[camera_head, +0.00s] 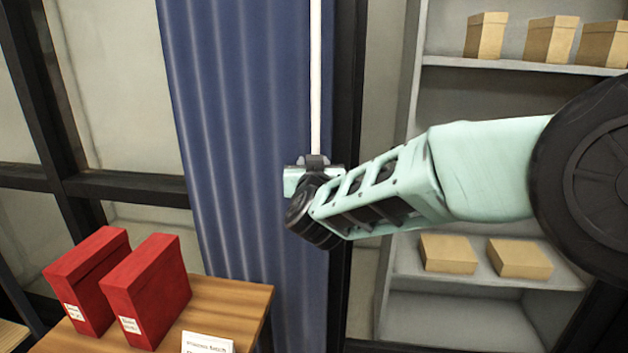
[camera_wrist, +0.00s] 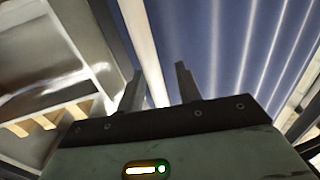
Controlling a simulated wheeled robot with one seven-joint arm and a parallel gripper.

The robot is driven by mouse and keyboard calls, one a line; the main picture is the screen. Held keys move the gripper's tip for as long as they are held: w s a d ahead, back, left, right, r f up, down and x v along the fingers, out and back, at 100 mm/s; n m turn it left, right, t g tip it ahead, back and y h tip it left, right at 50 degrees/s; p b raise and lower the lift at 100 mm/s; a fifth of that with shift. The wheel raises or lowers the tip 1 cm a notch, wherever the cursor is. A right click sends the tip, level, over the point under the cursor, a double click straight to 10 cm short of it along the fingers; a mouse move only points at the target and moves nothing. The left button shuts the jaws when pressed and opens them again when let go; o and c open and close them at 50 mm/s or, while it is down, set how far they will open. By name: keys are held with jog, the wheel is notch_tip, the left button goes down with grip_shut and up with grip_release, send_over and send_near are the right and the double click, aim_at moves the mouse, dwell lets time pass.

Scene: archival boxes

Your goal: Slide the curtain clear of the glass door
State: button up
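The blue curtain (camera_head: 230,120) hangs in long folds in the middle of the head view. It also fills the upper right of the wrist view (camera_wrist: 235,55). A thin white wand (camera_head: 316,75) hangs upright at the curtain's right edge. My gripper (camera_head: 314,163) is at the wand's visible lower part. In the wrist view its two fingers (camera_wrist: 160,88) stand apart with the white wand (camera_wrist: 140,35) between them, and a gap shows beside the right finger. Dark-framed panes (camera_head: 115,80) show left of the curtain; which part is the glass door I cannot tell.
Two red boxes (camera_head: 150,290) and a white card (camera_head: 207,343) are on a wooden table (camera_head: 235,300) at the lower left, in front of the curtain. Grey shelves (camera_head: 480,75) with several tan boxes (camera_head: 550,42) stand on the right, behind my arm.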

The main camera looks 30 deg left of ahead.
jog(key=b+v, duration=0.3)
jog(key=v, duration=1.4)
jog(key=shift+w+r, duration=0.1)
jog(key=s+d+f+g+h+p, duration=0.1)
jog(key=s+d+g, duration=0.4)
jog(key=d, duration=0.7)
jog(key=s+d+f+n+g+h+p, duration=0.1)
jog(key=s+d+f+g+h, duration=0.3)
jog(key=s+d, duration=0.3)
jog(key=s+d+f+g+h+p, duration=0.1)
jog(key=s+d+f+g+h, duration=0.2)
jog(key=d, duration=1.4)
jog(key=s+f+g, duration=0.1)
jog(key=s+g, duration=0.2)
jog(key=shift+s+d+n+g, duration=0.2)
jog(key=shift+n+g, duration=0.2)
jog(key=shift+c, duration=0.2)
